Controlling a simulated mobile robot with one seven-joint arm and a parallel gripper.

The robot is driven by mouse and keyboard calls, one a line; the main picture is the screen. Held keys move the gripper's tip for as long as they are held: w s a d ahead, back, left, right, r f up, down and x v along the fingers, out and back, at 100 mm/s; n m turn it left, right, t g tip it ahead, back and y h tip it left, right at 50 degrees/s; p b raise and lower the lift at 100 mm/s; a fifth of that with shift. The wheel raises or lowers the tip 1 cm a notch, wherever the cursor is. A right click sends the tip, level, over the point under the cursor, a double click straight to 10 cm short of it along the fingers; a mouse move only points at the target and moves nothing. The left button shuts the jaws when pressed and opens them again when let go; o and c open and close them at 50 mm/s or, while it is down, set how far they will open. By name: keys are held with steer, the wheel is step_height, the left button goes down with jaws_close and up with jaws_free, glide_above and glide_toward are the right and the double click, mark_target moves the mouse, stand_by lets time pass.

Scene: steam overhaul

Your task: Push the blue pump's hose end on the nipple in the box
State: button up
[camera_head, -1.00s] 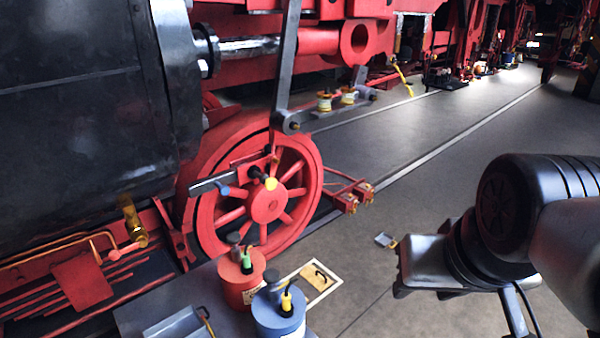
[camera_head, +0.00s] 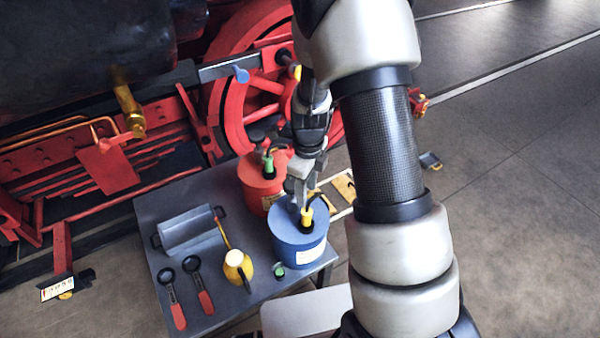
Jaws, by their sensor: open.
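The blue pump (camera_head: 297,247) stands at the right end of the grey table. A yellow hose end (camera_head: 307,217) sticks up from its dark top fitting. My gripper (camera_head: 303,200) points down over the blue pump, open, with its fingers close to the yellow end. I cannot tell whether they touch it. A grey box-like holder (camera_head: 186,231) with dark handles lies on the table left of the pumps; I cannot make out a nipple in it. A blue-tipped piece (camera_head: 241,75) and a yellow-tipped piece (camera_head: 296,72) show by the locomotive wheel.
A red pump (camera_head: 258,185) with a green hose end (camera_head: 268,165) stands behind the blue one. A yellow can (camera_head: 237,268), a small green-topped item (camera_head: 279,271) and two red-handled tools (camera_head: 180,315) lie on the table (camera_head: 150,205). The red wheel (camera_head: 235,115) stands behind.

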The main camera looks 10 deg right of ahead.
mark_target(307, 210)
steer(key=shift+s+d+f+m+b, duration=0.1)
steer(key=shift+f+m+b, duration=0.1)
steer(key=shift+f, duration=0.35)
steer(key=shift+s+f+m+b, duration=0.1)
steer(key=shift+f+b, duration=0.1)
steer(key=shift+f, duration=0.35)
step_height(307, 210, down, 8)
steer(key=b, duration=0.5)
steer(key=shift+b, duration=0.4)
steer(key=shift+c, duration=0.5)
jaws_close()
steer(key=shift+r, duration=0.1)
steer(key=shift+r+p, duration=2.2)
steer(key=shift+r, duration=0.5)
